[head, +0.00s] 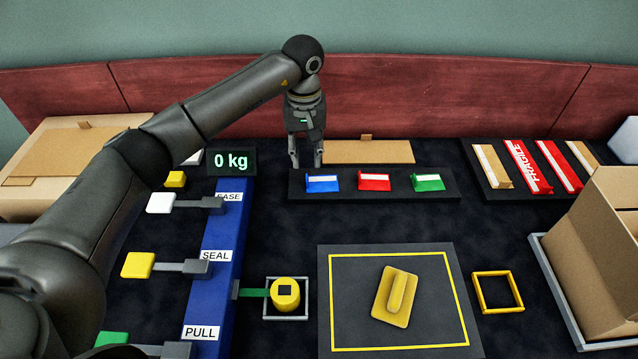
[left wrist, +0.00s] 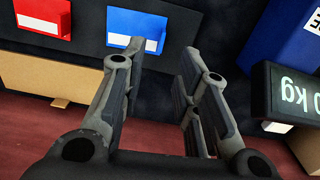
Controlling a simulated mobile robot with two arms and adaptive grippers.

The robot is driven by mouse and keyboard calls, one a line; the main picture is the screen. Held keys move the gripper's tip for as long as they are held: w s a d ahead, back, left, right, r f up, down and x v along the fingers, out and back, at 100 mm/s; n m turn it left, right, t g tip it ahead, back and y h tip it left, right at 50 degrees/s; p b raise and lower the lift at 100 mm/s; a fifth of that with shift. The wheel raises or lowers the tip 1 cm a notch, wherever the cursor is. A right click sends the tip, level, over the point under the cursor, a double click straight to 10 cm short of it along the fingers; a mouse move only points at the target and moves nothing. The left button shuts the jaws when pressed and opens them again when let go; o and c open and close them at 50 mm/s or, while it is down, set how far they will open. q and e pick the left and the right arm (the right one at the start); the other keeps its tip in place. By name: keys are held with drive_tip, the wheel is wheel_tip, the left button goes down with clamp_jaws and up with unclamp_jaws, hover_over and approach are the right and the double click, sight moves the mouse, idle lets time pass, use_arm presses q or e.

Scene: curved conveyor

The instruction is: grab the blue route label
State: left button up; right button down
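My left gripper (head: 305,165) is open and empty, above and just behind the blue label. In the left wrist view its fingers (left wrist: 160,75) are apart with nothing between them. My right gripper is in neither view.
A blue post (head: 215,275) with several levers and a 0 kg display (head: 231,162) stands left of the rack. A black mat (head: 440,262) holds a yellow handled block (head: 390,305). Another rack (head: 500,193) holds FRAGILE strips (head: 524,165). An open cardboard box (head: 590,265) stands right.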

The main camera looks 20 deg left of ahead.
sight(322, 180)
use_arm(q)
wheel_tip(322, 180, down, 7)
drive_tip(key=shift+f+p, duration=0.15)
drive_tip(key=shift+p, duration=0.45)
drive_tip(key=shift+c, duration=0.2)
clamp_jaws()
